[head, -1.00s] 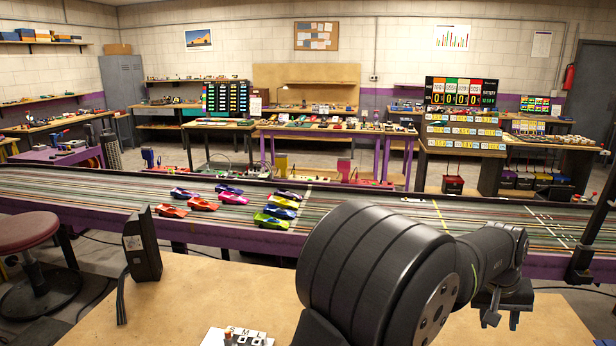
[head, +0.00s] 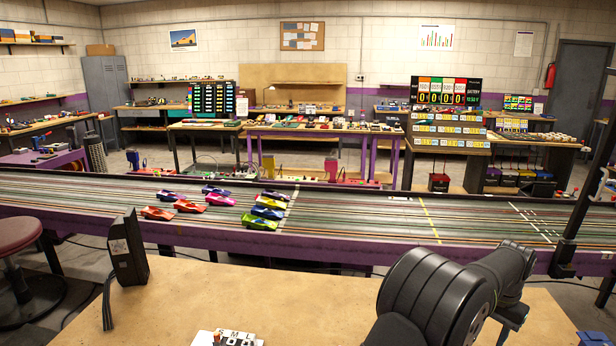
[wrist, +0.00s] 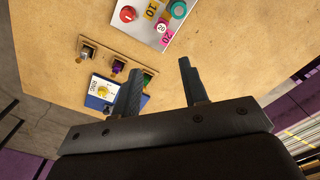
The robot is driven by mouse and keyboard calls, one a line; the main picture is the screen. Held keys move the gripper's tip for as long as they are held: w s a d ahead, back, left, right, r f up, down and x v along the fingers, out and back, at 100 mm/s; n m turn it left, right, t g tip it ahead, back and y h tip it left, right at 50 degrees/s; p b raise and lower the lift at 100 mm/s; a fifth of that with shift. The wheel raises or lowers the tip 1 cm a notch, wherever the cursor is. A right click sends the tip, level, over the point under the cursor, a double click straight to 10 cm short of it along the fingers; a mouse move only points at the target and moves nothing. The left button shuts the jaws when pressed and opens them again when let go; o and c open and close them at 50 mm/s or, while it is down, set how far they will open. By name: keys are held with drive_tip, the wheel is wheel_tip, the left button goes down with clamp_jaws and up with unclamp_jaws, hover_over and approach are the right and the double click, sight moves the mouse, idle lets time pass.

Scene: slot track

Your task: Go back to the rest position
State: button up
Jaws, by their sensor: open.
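My gripper (wrist: 160,70) shows in the wrist view with its two dark fingers spread apart and nothing between them. It hangs over the tan wooden table (wrist: 225,75), apart from the objects there. The rest position itself is not marked in either view.
In the wrist view, a grey panel (wrist: 186,32) with red and teal knobs lies ahead, with a wooden strip (wrist: 115,55) and a blue box (wrist: 98,100) to the left. In the head view, the slot track (head: 350,215) bears several toy cars (head: 258,223). A black box (head: 128,249) stands at left.

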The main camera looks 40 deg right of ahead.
drive_tip(key=f, duration=1.7)
drive_tip(key=shift+w+a, duration=0.25)
drive_tip(key=shift+s+d, duration=0.3)
drive_tip(key=shift+w+a+r, duration=0.1)
drive_tip(key=shift+r, duration=2)
drive_tip(key=shift+o, duration=0.4)
